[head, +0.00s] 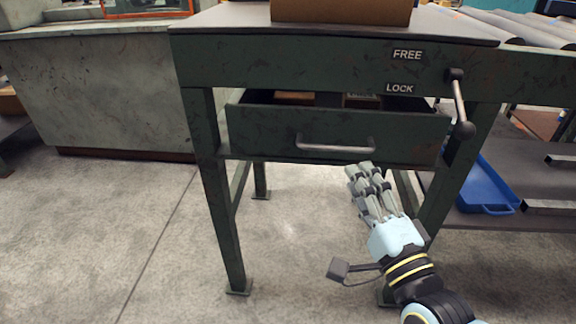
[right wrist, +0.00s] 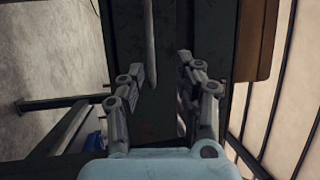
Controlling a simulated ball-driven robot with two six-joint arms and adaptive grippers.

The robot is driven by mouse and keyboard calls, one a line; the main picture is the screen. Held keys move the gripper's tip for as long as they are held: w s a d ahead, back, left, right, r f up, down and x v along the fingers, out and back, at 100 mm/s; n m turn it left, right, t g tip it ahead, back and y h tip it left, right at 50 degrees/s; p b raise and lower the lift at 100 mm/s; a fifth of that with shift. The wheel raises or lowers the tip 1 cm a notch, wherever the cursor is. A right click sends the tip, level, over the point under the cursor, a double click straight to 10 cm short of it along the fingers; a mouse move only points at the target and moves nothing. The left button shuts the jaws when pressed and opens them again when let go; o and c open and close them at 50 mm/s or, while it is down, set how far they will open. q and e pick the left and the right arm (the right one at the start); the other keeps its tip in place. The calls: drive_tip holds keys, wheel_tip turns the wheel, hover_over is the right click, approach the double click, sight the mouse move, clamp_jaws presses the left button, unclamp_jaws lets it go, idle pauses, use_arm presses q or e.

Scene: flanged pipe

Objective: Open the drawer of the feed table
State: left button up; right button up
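The green feed table (head: 300,57) stands in front of me. Its drawer (head: 330,137) sticks out partly, and some contents show through the gap above its front. The drawer's grey bar handle (head: 335,147) runs across the front; it also shows in the right wrist view (right wrist: 150,45). My right gripper (head: 360,169) is open and empty, just below the handle's right end in the head view. In the right wrist view its fingers (right wrist: 162,70) are spread; contact with the handle cannot be told.
A brown box (head: 340,10) sits on the table top. A blue tray (head: 484,185) lies on a low shelf at the right, below a roller conveyor (head: 520,25). A grey cabinet (head: 110,95) stands at the left. The floor before the table is clear.

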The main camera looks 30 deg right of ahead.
sight(336, 150)
drive_tip(key=x, duration=0.3)
drive_tip(key=f+x, duration=0.1)
drive_tip(key=x, duration=0.6)
drive_tip(key=shift+w+d+f+b, duration=0.1)
drive_tip(key=shift+w+f+b, duration=0.05)
drive_tip(key=shift+f+b, duration=0.2)
drive_tip(key=shift+c, duration=0.4)
clamp_jaws()
